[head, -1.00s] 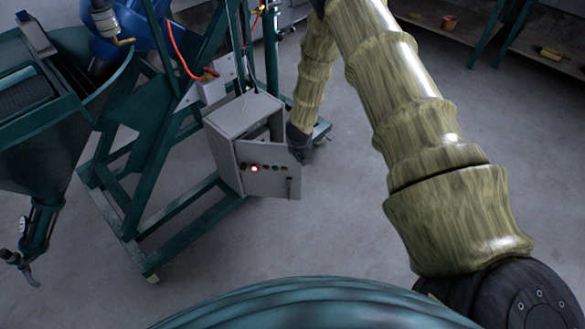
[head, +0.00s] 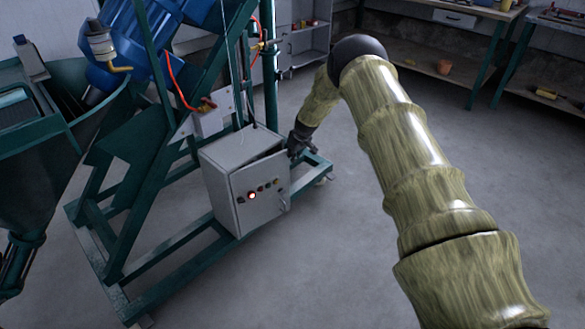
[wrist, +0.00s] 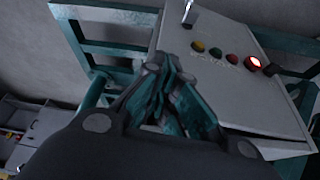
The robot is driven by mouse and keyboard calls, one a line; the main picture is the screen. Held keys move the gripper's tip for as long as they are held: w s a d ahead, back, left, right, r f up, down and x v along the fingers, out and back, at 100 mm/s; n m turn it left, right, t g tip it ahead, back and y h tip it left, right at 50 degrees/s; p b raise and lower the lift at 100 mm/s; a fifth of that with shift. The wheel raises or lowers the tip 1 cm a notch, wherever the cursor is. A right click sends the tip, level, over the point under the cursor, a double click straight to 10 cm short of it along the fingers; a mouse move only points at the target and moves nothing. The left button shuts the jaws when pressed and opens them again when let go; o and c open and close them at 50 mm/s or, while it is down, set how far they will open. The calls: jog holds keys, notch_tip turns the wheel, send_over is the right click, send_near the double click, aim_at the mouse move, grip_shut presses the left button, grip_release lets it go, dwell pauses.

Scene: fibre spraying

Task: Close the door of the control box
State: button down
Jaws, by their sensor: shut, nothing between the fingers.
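The control box (head: 217,181) is a light grey box on the teal frame in the head view. Its door (head: 262,199) carries a row of buttons, one lit red, and a handle near its right edge. A narrow dark gap shows along the door's top, so it stands slightly ajar. My gripper (head: 297,146) is at the door's upper right edge; I cannot tell whether it touches. In the wrist view my gripper (wrist: 172,82) is shut and empty, beside the door's button face (wrist: 238,80).
The teal frame (head: 186,245) surrounds the box's base, and a red hose (head: 178,82) hangs above it. A blue motor (head: 130,50) is at upper left. Shelves (head: 425,60) stand at the back. The floor right of the box is clear.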

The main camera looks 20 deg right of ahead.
jog(key=shift+w+a+n+b, duration=0.1)
jog(key=shift+w+n+b, duration=0.4)
jog(key=shift+w, duration=0.5)
jog(key=s+d+r, duration=0.2)
jog(key=s+r, duration=0.5)
jog(key=r, duration=0.2)
jog(key=shift+d+r+p, duration=0.15)
jog(key=shift+d+p, duration=0.25)
jog(key=shift+p, duration=0.05)
jog(key=shift+s, duration=0.1)
